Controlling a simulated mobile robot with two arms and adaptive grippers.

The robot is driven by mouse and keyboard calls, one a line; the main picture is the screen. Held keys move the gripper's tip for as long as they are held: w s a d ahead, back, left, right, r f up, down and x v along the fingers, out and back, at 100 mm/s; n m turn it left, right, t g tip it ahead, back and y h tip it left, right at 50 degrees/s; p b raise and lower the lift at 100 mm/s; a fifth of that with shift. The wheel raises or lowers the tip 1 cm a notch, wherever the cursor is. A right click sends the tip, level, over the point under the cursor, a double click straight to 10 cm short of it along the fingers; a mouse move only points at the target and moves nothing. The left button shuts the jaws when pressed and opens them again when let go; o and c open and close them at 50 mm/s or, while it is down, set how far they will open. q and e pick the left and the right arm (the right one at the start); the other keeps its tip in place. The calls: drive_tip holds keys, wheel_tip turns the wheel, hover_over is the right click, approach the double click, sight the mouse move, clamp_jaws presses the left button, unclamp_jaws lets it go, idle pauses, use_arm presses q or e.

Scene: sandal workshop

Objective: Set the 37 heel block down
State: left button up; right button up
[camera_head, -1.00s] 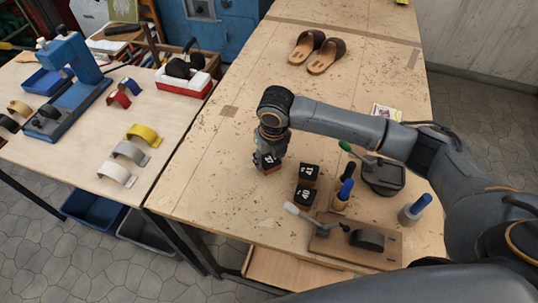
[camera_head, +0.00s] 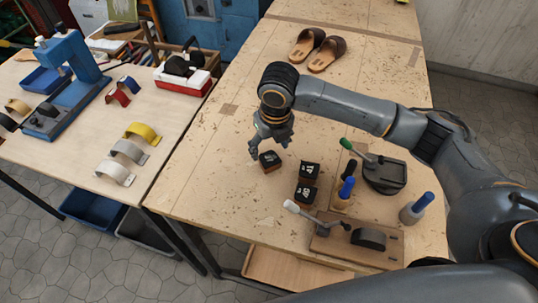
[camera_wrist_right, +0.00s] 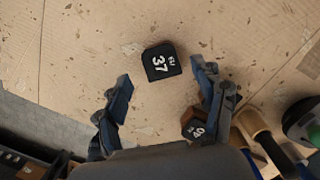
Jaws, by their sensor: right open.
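The 37 heel block (camera_head: 270,161) is a small dark block standing on the wooden workbench (camera_head: 215,180). In the right wrist view the block (camera_wrist_right: 161,62) shows its black top with a white "37" and smaller marks. My right gripper (camera_head: 270,141) is open and empty, just above and behind the block in the head view. In the right wrist view its two fingers (camera_wrist_right: 161,72) are spread wide, with the block between and beyond their tips and clear of both. My left gripper is not in view.
Two more heel blocks (camera_head: 309,171) (camera_head: 306,193) stand to the right. Sandals (camera_head: 327,54) lie at the back. The bench left of the block is clear.

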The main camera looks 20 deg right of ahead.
sight(272, 163)
wheel_tip(272, 163, up, 7)
drive_tip(key=s, duration=0.1)
drive_tip(key=shift+b, duration=0.45)
drive_tip(key=shift+s+f, duration=0.1)
